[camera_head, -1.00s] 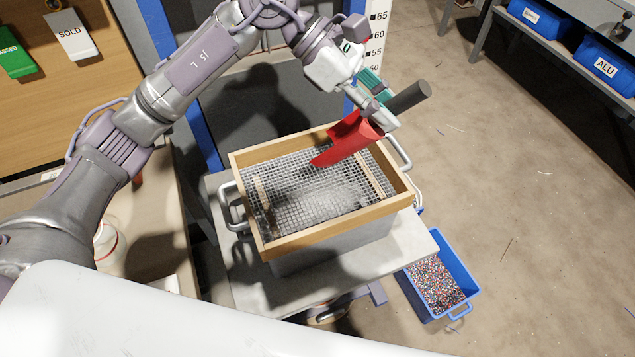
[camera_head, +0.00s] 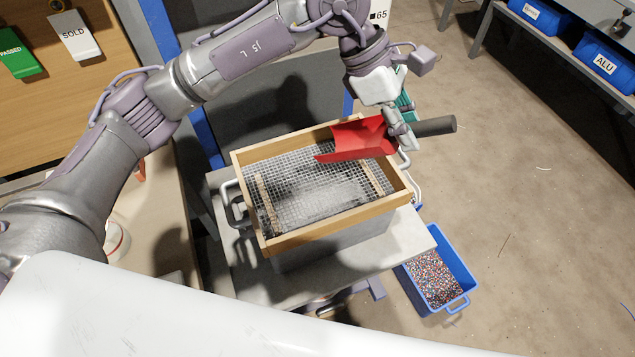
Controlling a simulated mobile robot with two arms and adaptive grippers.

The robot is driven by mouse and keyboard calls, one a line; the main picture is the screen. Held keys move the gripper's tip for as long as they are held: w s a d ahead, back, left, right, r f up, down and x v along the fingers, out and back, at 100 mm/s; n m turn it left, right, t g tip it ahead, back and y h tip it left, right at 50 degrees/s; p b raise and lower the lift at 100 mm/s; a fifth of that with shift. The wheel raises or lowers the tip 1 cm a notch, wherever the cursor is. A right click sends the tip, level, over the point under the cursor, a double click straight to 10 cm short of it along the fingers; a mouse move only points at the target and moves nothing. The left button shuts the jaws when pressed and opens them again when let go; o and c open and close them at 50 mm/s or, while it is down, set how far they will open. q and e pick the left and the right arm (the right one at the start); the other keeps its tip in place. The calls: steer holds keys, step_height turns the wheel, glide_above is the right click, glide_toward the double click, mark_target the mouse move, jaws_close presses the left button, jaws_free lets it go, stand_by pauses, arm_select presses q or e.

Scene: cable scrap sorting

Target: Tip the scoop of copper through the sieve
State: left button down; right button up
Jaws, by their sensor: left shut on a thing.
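My left gripper (camera_head: 402,128) is shut on the red scoop (camera_head: 358,139), near where its dark handle (camera_head: 435,126) begins. The handle points right and the scoop's mouth points left. The scoop is held above the right back part of the wood-framed sieve (camera_head: 320,235), apart from the mesh as far as I can tell. No copper can be made out in the scoop. The mesh (camera_head: 315,185) looks mostly bare, with dark patches near its front left. The sieve sits on a grey box on a small table. My right gripper is not in view.
The small grey table (camera_head: 290,290) carries the sieve. A blue bin (camera_head: 460,262) of mixed coloured granules stands on the floor at its right. Blue bins, one labelled ALU (camera_head: 604,66), sit on a rack at the back right. The floor between is mostly clear.

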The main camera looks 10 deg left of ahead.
mark_target(437, 119)
arm_select(q)
steer(key=shift+s+d+y, duration=0.1)
steer(key=shift+d+y, duration=0.2)
steer(key=shift+d, duration=0.1)
steer(key=shift+d+f+y+p, duration=0.25)
steer(key=shift+d+y+p, duration=0.15)
steer(key=shift+d+y, duration=0.1)
steer(key=shift+s+d+f+t+y, duration=0.15)
steer(key=shift+d+f+t+y, duration=0.15)
steer(key=shift+d+f+y, duration=0.5)
steer(key=shift+a+r, duration=0.1)
steer(key=shift+r, duration=0.1)
steer(key=shift+s+d+f+y, duration=0.15)
steer(key=shift+d+f+y, duration=0.25)
steer(key=shift+y, duration=0.3)
steer(key=shift+r, duration=0.15)
steer(key=shift+d+p+v, duration=0.15)
steer(key=shift+p+v, duration=0.15)
steer(key=shift+v, duration=0.45)
steer(key=shift+d+p+v, duration=0.15)
steer(key=shift+p+v, duration=0.15)
steer(key=shift+v, duration=0.45)
